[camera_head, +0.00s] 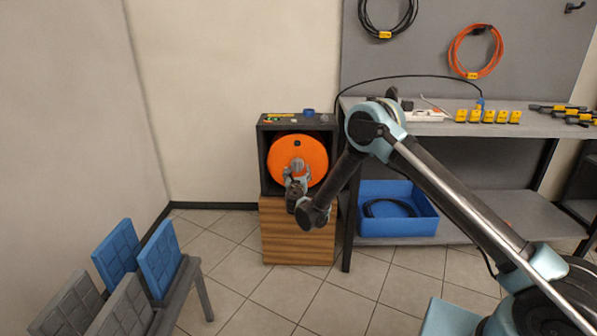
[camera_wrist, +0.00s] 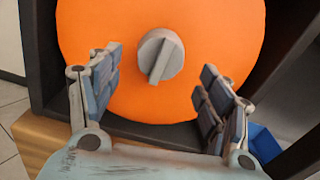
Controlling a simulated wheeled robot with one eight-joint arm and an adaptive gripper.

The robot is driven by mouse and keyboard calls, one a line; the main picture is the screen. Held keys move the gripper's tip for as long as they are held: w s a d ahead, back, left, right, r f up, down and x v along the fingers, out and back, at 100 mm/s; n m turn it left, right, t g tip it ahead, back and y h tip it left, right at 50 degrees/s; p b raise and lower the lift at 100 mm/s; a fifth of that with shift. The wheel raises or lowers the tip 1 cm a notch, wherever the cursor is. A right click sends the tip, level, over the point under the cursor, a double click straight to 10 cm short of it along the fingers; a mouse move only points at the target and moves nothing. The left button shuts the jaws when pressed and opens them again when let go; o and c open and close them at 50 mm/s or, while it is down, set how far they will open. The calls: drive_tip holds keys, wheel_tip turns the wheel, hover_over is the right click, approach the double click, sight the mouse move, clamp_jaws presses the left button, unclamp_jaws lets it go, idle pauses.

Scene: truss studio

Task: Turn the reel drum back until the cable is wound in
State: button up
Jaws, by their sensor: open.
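The orange reel drum (camera_head: 313,147) sits upright inside a dark open-fronted box (camera_head: 263,170) on a wooden stand. In the wrist view the drum (camera_wrist: 215,45) fills the middle, with a grey round knob with a raised bar (camera_wrist: 160,56) at its centre. My gripper (camera_wrist: 160,90) is open, its two fingers apart in front of the drum, with the knob between and beyond them. No finger visibly touches the knob. In the head view my gripper (camera_head: 298,172) covers the knob and part of the drum. A black cable (camera_head: 420,76) arches from near the box to the bench.
A grey workbench (camera_head: 545,126) stands right of the box with a power strip and yellow-tagged items. A blue bin (camera_head: 400,228) holding a black cable coil is below. Racked blue and grey panels (camera_head: 160,258) stand at lower left. The floor between is clear.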

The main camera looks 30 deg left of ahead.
drive_tip(key=v, duration=0.7)
idle(0.4)
